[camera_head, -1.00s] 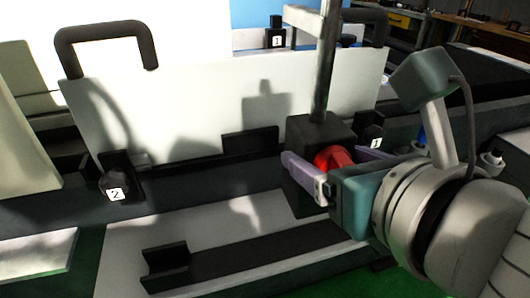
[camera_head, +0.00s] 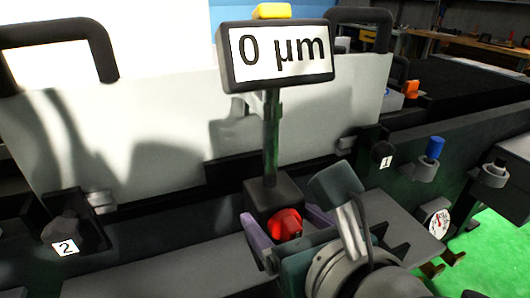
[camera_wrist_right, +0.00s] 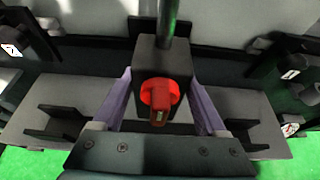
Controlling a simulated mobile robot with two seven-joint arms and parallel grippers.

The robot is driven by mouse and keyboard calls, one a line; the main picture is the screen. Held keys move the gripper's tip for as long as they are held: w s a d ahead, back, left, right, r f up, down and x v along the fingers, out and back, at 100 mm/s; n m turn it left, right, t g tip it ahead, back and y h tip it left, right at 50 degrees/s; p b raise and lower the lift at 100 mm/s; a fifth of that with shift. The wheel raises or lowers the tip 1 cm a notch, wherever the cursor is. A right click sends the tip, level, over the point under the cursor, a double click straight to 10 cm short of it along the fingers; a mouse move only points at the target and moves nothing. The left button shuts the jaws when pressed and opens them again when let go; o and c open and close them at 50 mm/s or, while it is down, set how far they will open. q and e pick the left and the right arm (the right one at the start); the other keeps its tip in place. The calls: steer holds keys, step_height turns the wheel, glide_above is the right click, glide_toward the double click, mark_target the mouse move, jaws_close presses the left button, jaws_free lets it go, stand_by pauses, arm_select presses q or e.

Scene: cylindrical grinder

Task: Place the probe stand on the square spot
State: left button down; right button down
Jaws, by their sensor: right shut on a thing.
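The probe stand has a black block base (camera_head: 262,192) with a red knob (camera_head: 285,224), an upright post (camera_head: 271,135) and a display (camera_head: 277,54) reading "0 µm". My right gripper (camera_head: 282,216) has its purple fingers on both sides of the block and is shut on it. The right wrist view shows the block (camera_wrist_right: 163,62) between the fingers (camera_wrist_right: 160,85), with the red knob facing my wrist. The stand looks about upright. The block's underside is hidden, so I cannot tell whether it touches the surface below. I cannot clearly make out a square spot. My left gripper is out of view.
Behind the stand is a pale panel (camera_head: 170,140) with black handles (camera_head: 55,45). Black clamps marked 2 (camera_head: 68,235) and 1 (camera_head: 383,155) are at its lower corners. A grey ledge (camera_head: 165,270) runs below. A blue knob (camera_head: 435,147) and a dial gauge (camera_head: 439,222) stand right.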

step_height(320, 180, down, 4)
steer(key=shift+w+a+f+b, duration=0.1)
steer(key=shift+w+f+b, duration=0.05)
steer(key=shift+b, duration=0.85)
step_height(320, 180, down, 4)
steer(key=b, duration=0.2)
steer(key=shift+b, duration=0.3)
steer(key=shift+c, duration=1.9)
jaws_free()
steer(key=shift+f, duration=0.35)
steer(key=o, duration=0.4)
steer(key=shift+r, duration=0.1)
